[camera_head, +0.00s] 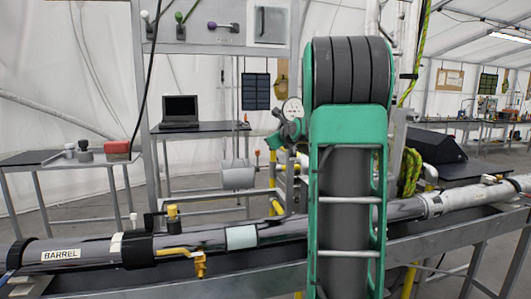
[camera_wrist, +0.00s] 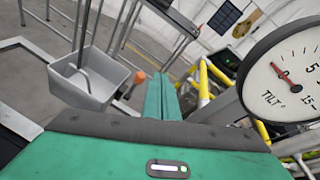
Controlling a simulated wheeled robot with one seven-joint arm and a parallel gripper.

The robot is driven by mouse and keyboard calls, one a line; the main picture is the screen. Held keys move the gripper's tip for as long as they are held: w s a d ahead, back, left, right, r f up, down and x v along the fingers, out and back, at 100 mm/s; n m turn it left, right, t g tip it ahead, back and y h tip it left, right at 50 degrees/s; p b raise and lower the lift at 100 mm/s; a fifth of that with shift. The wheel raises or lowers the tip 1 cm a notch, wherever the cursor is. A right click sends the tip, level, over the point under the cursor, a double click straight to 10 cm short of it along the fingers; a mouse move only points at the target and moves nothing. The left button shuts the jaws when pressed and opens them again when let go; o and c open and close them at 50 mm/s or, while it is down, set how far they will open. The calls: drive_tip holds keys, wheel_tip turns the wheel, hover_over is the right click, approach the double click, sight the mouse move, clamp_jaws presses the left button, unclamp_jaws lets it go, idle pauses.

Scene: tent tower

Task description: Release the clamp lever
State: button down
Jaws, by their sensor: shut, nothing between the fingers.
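I cannot tell for sure which part is the clamp lever. An orange knob (camera_wrist: 139,77) shows just left of my fingers in the wrist view; a small red-orange knob (camera_head: 257,152) stands beside a grey box in the head view. My gripper (camera_wrist: 163,82) shows as narrow green fingers, shut and empty, apart from the knob in the picture. In the head view my large green and black arm hides much of the middle. A round dial marked TILT (camera_wrist: 292,80) is close on the right in the wrist view; a dial (camera_head: 292,108) also shows beside my arm.
A long tube labelled BARREL (camera_head: 61,254) lies across the front, with a brass fitting (camera_head: 200,265) on it. A panel (camera_head: 221,43) carries several levers. The grey box (camera_wrist: 90,80) is left of my fingers. Yellow rails (camera_wrist: 205,85) stand right.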

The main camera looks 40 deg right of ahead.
drive_tip(key=r, duration=0.1)
drive_tip(key=s+r, duration=0.1)
drive_tip(key=r, duration=0.3)
drive_tip(key=shift+s+d+r, duration=0.2)
drive_tip(key=shift+s+r, duration=0.05)
drive_tip(key=shift+s, duration=0.05)
drive_tip(key=shift+a, duration=0.1)
drive_tip(key=s+a+f+n+g+y, duration=0.1)
drive_tip(key=s+a+f+n+g, duration=0.1)
drive_tip(key=s+a+f+n, duration=0.2)
drive_tip(key=s+a+f+n+g+y, duration=0.1)
drive_tip(key=s+a+f+n+g, duration=0.1)
drive_tip(key=s+a+f+n, duration=0.3)
drive_tip(key=s+a+f+n+g+y, duration=0.1)
drive_tip(key=s+a+f+n+g, duration=0.1)
drive_tip(key=s+a+f+n, duration=0.3)
drive_tip(key=shift+a+f, duration=1.45)
drive_tip(key=shift+f, duration=0.2)
drive_tip(key=s+a+f+n+g+y, duration=0.1)
drive_tip(key=s+a+f+n, duration=0.3)
drive_tip(key=s, duration=0.4)
drive_tip(key=s+a+f+n+g+y, duration=0.1)
drive_tip(key=s+a+f+n+g, duration=0.3)
drive_tip(key=s+a+n, duration=0.2)
drive_tip(key=s+a+f+n+g+y, duration=0.1)
drive_tip(key=s+a+f+n, duration=0.3)
drive_tip(key=s, duration=0.5)
drive_tip(key=shift+s+a+f+n+g, duration=0.25)
drive_tip(key=shift+s+a+n+g, duration=0.15)
drive_tip(key=shift+a+n+g, duration=0.25)
